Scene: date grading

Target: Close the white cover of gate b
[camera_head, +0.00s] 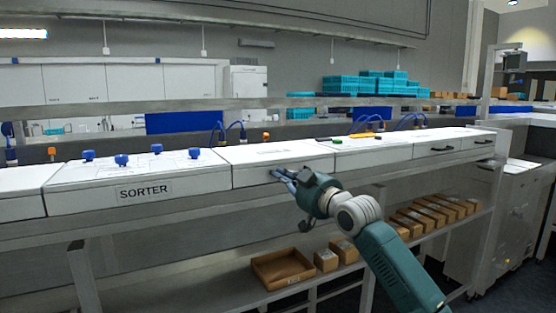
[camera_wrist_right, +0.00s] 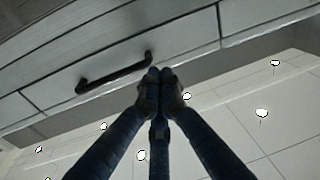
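A white cover (camera_head: 283,152) lies flat on the long bench line, right of the SORTER section, and looks closed. Its small label is too small to read, so I cannot tell if it is gate b. My right gripper (camera_head: 279,176) is at this section's front face. In the right wrist view the fingers of my right gripper (camera_wrist_right: 160,74) meet at the tips, with nothing visible between them. The tips are by the right end of a black bar handle (camera_wrist_right: 112,75) on a pale front panel (camera_wrist_right: 185,45); I cannot tell if they touch it. My left gripper is out of view.
The SORTER section (camera_head: 140,178) with blue knobs is on the left. More white covers (camera_head: 372,142) with front handles continue right. Below, a lower shelf holds an open cardboard tray (camera_head: 283,268) and several brown boxes (camera_head: 435,213). A shelf with teal crates (camera_head: 340,84) is behind.

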